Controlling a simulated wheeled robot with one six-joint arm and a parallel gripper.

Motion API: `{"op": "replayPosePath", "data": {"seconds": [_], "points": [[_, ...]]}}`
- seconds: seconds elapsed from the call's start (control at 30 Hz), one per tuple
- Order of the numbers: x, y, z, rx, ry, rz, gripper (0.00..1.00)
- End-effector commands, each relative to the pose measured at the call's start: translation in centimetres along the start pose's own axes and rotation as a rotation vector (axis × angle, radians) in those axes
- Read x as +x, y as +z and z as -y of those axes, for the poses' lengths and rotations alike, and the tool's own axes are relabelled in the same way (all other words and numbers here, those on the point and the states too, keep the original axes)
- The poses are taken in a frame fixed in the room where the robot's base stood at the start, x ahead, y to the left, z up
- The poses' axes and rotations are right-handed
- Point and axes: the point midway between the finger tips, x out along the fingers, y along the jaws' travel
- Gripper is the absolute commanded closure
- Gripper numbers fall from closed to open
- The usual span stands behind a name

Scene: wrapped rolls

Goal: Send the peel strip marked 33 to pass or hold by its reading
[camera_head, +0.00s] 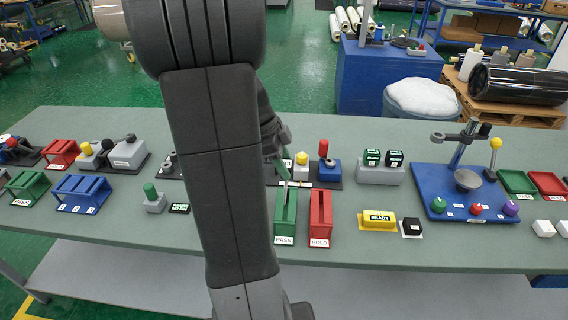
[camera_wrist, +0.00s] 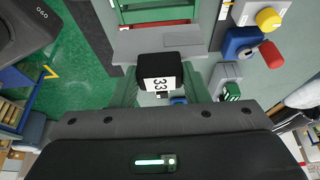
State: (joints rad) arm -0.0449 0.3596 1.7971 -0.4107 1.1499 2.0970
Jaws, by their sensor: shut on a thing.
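The peel strip marked 33 (camera_wrist: 160,84) shows in the wrist view as a black tab with a white label, between my gripper's fingers. My gripper (camera_wrist: 160,90) is shut on it. In the head view my gripper (camera_head: 281,166) is above the green PASS rack (camera_head: 286,212), partly hidden by my arm. A thin pale piece hangs below the fingers at the rack's back end; I cannot tell whether it touches the rack. The red HOLD rack (camera_head: 320,215) stands just right of the PASS rack. No reading is legible.
A yellow READY block (camera_head: 378,218) and a black block (camera_head: 411,227) lie to the right. Beyond them is a blue base (camera_head: 430,180) with a stand and coloured knobs. A blue block with a red knob (camera_head: 328,167) stands behind the racks.

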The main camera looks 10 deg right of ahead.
Motion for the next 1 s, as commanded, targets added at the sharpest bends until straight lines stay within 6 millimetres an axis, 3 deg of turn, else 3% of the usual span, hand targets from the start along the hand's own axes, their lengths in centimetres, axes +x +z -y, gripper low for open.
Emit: {"op": "replayPosePath", "data": {"seconds": [0.5, 1.0], "points": [[4.3, 1.8, 0.0, 0.0, 0.0, 0.0, 0.81], [4.6, 1.9, 0.0, -0.001, 0.0, 0.0, 0.81]]}}
